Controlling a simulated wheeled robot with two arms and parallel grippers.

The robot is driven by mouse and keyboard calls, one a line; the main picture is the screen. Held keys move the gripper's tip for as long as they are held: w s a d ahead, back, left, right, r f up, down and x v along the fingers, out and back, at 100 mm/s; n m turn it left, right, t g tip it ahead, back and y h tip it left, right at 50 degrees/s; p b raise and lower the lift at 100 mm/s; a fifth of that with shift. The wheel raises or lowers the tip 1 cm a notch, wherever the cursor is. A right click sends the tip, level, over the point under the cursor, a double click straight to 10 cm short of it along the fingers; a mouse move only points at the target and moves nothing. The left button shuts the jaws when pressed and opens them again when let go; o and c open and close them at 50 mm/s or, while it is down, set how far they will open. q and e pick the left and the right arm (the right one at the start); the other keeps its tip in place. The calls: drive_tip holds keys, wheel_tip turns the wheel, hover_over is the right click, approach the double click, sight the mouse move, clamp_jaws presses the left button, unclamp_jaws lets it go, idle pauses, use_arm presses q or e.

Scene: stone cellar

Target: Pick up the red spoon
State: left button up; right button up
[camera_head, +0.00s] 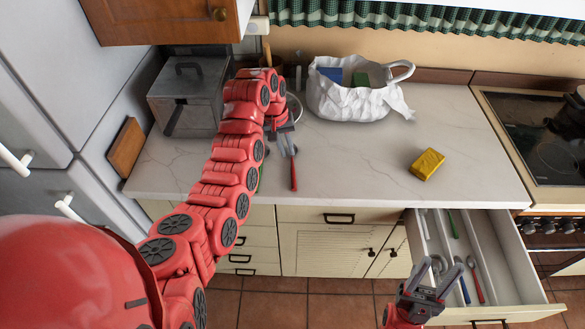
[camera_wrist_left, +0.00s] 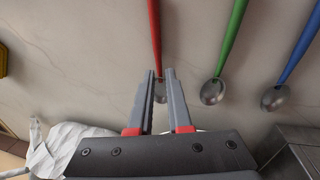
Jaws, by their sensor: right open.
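A red-handled spoon (camera_head: 294,177) lies on the counter, its handle towards the front edge. My left gripper (camera_head: 288,153) is low over its bowl end. In the left wrist view, the red spoon's handle (camera_wrist_left: 155,35) runs out beyond the fingertips (camera_wrist_left: 161,72), and its metal bowl shows in the narrow gap between the fingers. I cannot tell whether the fingers press on the spoon. Another red-handled utensil (camera_head: 476,282) lies in the open drawer. My right gripper (camera_head: 434,268) is open and empty in front of the drawer.
Green (camera_wrist_left: 235,38) and blue (camera_wrist_left: 303,48) spoons lie beside the red one. A white bag (camera_head: 345,103), a metal box (camera_head: 190,97) and a yellow sponge (camera_head: 428,164) stand on the counter. The open drawer (camera_head: 520,262) juts out at right. The mid-counter is clear.

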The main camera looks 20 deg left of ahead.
sight(292, 162)
use_arm(q)
drive_tip(key=shift+w+d+f+p, duration=0.1)
drive_tip(key=shift+w+f+p, duration=0.15)
drive_tip(key=shift+f+p, duration=0.35)
drive_tip(key=shift+w+d+f+p, duration=0.1)
drive_tip(key=shift+w+f+p, duration=0.1)
drive_tip(key=shift+f+p, duration=0.35)
drive_tip(key=shift+w+d+f+p, duration=0.1)
drive_tip(key=shift+d+f+p, duration=0.05)
drive_tip(key=shift+f, duration=0.55)
drive_tip(key=shift+d+f+p, duration=0.1)
drive_tip(key=shift+f+p, duration=0.05)
drive_tip(key=shift+f, duration=0.55)
clamp_jaws()
